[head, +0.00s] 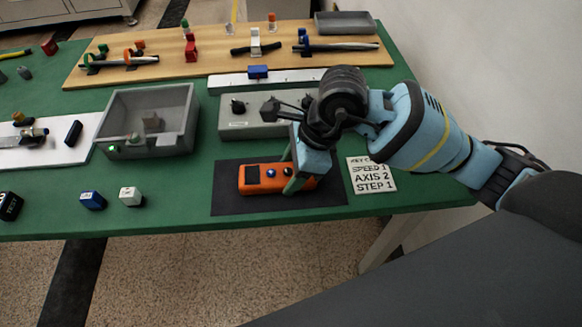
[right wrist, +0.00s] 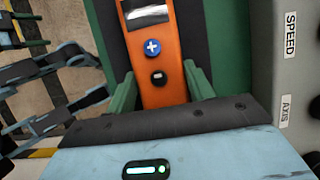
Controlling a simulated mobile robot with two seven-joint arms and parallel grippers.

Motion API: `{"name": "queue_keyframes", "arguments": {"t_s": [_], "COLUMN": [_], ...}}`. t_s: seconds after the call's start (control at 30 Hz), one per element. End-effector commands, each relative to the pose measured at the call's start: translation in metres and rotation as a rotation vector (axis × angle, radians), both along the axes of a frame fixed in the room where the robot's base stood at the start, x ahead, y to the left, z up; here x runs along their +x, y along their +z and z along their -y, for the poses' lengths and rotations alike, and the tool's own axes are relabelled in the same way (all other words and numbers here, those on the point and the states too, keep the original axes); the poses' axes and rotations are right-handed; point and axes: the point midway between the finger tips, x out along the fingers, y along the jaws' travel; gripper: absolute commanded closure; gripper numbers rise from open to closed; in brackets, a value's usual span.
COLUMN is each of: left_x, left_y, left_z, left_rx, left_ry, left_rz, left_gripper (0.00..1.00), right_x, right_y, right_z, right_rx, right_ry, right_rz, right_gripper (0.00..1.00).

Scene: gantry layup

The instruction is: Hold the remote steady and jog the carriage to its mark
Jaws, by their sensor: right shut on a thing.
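The orange remote (head: 256,180) lies on a dark mat (head: 230,204) near the table's front. My right gripper (head: 293,182) is shut on its right end. A grey control box (head: 240,124) stands behind the remote, partly hidden by my arm.
A card (head: 372,177) right of the mat reads "SPEED 1, AXIS 2, STEP 1" under a partly hidden line. A grey bin (head: 178,142) stands left of the control box. Small blue (head: 92,200) and white (head: 130,196) blocks lie at front left. A wooden board with tools is behind.

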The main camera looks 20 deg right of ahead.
Motion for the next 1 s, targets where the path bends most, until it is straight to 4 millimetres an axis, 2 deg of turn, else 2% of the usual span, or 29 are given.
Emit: {"name": "queue_keyframes", "arguments": {"t_s": [0.5,1.0], "left_x": [0.011,0.005], "left_y": [0.004,0.003], "left_z": [0.0,0.0], "left_rx": [0.0,0.0], "left_ry": [-0.001,0.0], "left_rz": [0.02,0.01], "left_gripper": [0.26,0.26], "right_x": [0.0,0.0], "right_y": [0.004,0.004], "right_z": [0.0,0.0], "right_rx": [0.0,-0.001], "right_ry": [0.0,0.0], "right_rz": [0.0,-0.001], "right_gripper": [0.78,0.78]}}
